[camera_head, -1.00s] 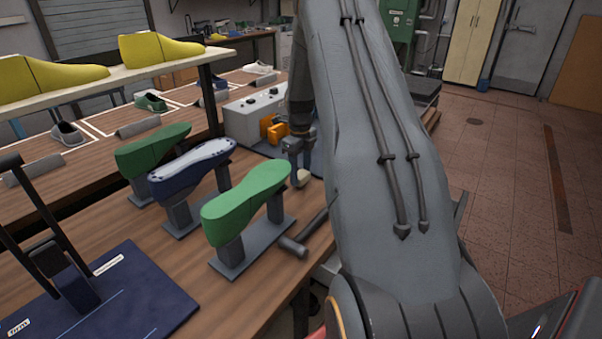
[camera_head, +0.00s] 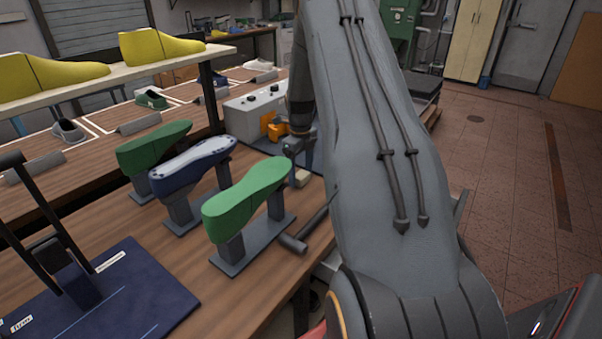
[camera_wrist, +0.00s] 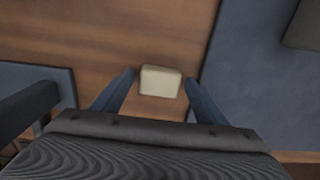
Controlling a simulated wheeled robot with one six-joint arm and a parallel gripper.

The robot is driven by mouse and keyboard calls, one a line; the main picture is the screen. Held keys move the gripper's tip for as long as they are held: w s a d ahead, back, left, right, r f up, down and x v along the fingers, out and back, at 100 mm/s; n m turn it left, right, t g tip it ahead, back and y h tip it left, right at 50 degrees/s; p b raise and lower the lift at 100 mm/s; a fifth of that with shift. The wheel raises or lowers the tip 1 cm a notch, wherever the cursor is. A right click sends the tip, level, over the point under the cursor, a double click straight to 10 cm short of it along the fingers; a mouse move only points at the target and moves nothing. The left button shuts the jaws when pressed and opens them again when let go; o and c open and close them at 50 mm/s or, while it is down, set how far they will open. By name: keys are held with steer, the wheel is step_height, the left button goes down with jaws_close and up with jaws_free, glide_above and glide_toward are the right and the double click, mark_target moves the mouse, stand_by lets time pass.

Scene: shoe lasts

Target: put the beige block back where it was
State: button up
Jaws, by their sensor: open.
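The beige block (camera_wrist: 160,81) lies on the brown wooden tabletop in the wrist view. It sits between and just beyond the fingertips of my gripper (camera_wrist: 160,84), with bare wood on both sides of it. My gripper is open and holds nothing. In the head view, a small part of the block (camera_head: 302,177) shows below my gripper (camera_head: 297,150), near the right edge of the table; my arm hides much of this area.
A green shoe last (camera_head: 245,200) on a stand and a hammer (camera_head: 300,238) are close to my gripper. A blue last (camera_head: 193,170) stands to the left. A grey control box (camera_head: 248,115) with an orange part is behind. A blue-grey surface (camera_wrist: 250,70) borders the wood at right.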

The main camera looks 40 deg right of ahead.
mark_target(301, 174)
step_height(301, 174, up, 12)
steer(key=b, duration=0.4)
stand_by(0.4)
